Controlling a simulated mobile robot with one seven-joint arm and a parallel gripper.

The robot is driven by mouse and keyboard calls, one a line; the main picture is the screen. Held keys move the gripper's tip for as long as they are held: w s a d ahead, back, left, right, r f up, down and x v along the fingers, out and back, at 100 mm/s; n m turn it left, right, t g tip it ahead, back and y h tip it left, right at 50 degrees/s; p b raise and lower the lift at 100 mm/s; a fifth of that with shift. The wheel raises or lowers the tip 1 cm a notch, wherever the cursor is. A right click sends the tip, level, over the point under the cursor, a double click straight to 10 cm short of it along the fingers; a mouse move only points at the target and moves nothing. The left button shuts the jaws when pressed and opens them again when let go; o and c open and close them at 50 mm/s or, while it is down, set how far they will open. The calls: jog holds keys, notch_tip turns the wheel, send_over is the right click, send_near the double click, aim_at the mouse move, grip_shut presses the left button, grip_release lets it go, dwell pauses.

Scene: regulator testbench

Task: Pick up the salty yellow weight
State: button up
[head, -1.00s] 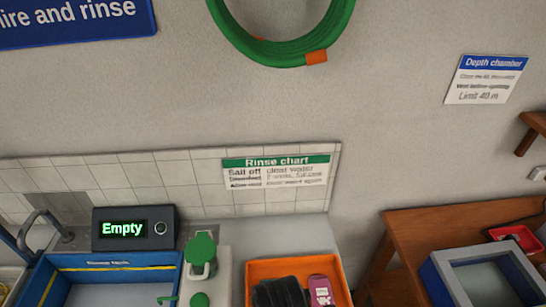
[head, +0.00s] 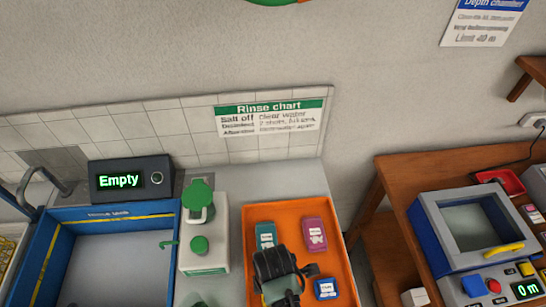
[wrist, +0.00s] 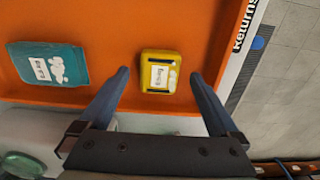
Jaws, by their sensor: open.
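The yellow weight (wrist: 160,70) lies in the orange tray (wrist: 105,25) in the wrist view. It has a white label and white patches that look like salt. My gripper (wrist: 160,76) is open, with one finger on each side of the weight in the picture and gaps on both sides; nothing is held. The height of the fingertips above it is hard to tell. In the head view my dark gripper (head: 276,270) is over the tray's near part, and I cannot make out the yellow weight there.
A teal weight with white patches (wrist: 48,63) lies left of the yellow one. In the head view the tray also holds a magenta weight (head: 314,233) and a blue weight (head: 326,289). The blue rinse tank (head: 110,213) stands left, the depth chamber (head: 475,235) right.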

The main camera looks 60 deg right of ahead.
jog(key=shift+f, duration=0.4)
grip_shut()
